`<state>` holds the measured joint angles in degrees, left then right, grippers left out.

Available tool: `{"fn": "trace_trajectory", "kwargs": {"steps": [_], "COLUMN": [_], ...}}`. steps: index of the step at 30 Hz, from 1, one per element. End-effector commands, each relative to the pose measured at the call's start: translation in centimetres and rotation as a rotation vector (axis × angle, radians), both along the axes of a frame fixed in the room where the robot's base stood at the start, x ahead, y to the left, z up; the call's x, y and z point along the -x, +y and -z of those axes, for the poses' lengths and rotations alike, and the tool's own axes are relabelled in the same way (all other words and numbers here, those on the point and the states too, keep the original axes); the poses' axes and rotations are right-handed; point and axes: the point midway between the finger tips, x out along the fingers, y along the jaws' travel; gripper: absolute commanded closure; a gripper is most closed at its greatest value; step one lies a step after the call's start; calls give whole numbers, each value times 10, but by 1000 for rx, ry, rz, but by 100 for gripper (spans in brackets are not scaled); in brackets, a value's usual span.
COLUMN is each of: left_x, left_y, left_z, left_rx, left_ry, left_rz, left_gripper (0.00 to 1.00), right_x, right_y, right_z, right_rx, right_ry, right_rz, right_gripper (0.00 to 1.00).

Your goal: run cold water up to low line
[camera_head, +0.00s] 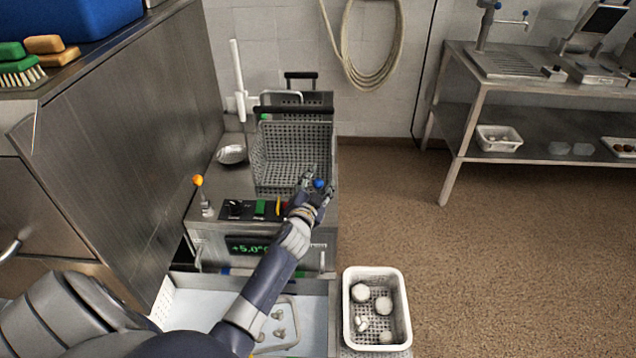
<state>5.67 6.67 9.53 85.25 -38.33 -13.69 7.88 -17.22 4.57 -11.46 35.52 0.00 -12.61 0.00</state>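A blue knob (319,184) stands at the front right of a steel unit with a control panel (244,210). My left gripper (318,187) reaches over the panel, its fingers spread apart on either side of the blue knob; I cannot tell whether they touch it. A grey perforated basket (290,150) stands in the unit just behind the gripper. A lever with an orange knob (198,181) stands at the unit's left. A green display (249,248) reads about +5.0°C. No water or low line can be made out. My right gripper is not in view.
A white perforated basket (347,310) with several pale round items stands at the front right. A metal strainer or bowl (231,154) lies left of the grey basket. A tall steel cabinet side bounds the left; open floor lies to the right.

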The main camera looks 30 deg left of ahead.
Motion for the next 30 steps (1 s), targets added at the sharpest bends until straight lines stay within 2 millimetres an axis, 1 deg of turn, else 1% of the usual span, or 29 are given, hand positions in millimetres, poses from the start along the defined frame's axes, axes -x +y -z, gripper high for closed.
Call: {"fn": "trace_trajectory", "kwargs": {"steps": [1,7,11,14,24,27,30], "left_x": [2,3,11,24,85,98,107], "left_y": [2,0,-3,-8,-28,-32,-36], "left_z": [3,2,1,-1,-12,-14,-15], "left_rx": [0,1,1,0,-2,-4,-3], "left_ry": [7,4,4,4,2,2,3], "left_rz": [-4,-2,-2,-1,-5,-5,-4], "left_gripper": [56,56,56,56,56,56,56], "right_x": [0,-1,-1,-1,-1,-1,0], "right_y": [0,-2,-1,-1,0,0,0], "right_z": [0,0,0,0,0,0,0], "right_rx": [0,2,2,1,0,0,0], "right_ry": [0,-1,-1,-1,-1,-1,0], "right_rz": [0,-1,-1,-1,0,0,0], "right_gripper": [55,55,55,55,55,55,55]}}
